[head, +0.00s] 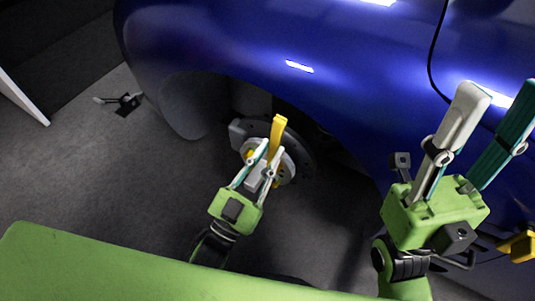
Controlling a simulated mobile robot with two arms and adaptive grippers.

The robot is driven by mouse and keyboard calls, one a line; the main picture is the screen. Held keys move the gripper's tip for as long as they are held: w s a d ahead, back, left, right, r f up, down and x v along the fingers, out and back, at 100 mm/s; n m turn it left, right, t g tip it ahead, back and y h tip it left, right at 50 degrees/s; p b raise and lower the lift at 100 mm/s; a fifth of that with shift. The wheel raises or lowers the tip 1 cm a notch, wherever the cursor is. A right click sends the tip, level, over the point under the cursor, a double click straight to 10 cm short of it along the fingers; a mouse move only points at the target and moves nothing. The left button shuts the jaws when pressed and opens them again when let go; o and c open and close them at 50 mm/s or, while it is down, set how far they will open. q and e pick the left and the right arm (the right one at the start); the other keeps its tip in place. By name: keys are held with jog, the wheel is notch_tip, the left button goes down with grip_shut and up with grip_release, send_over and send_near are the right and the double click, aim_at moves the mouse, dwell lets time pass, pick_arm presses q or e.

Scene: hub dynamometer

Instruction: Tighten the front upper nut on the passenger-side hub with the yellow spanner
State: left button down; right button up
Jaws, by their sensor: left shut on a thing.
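The yellow spanner (278,132) stands up in front of the hub, its visible end pointing upward. My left gripper (264,155) is shut on the spanner, right before the hub. The hub (287,168) is a pale disc with dark holes inside the wheel arch of the blue car. The gripper and spanner cover much of its face, and I cannot make out the front upper nut. I cannot tell whether the spanner touches a nut. My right gripper (500,98) is open and empty, raised at the right in front of the car's side.
The blue car body (260,45) overhangs the hub, with a dark wheel arch around it. A small dark object (127,102) lies on the grey floor at left. A yellow part (521,246) shows at the right edge. Floor left of the hub is clear.

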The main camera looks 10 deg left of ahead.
pick_arm(q)
jog(key=shift+w+d, duration=0.25)
jog(key=shift+w, duration=0.4)
jog(key=shift+w+d, duration=0.2)
jog(key=shift+w, duration=0.4)
jog(key=d+m, duration=0.1)
jog(key=d+m+h, duration=0.1)
jog(key=s+d+m+g+h+p, duration=0.1)
jog(key=m, duration=0.1)
jog(key=shift+s+f, duration=0.1)
jog(key=shift+f, duration=0.25)
jog(key=d+m, duration=0.1)
jog(key=d+f+m+g, duration=0.1)
jog(key=s+m+h, duration=0.1)
jog(key=shift+d+f+m+g, duration=0.25)
jog(key=shift+d+m+g, duration=0.05)
jog(key=shift+d, duration=0.1)
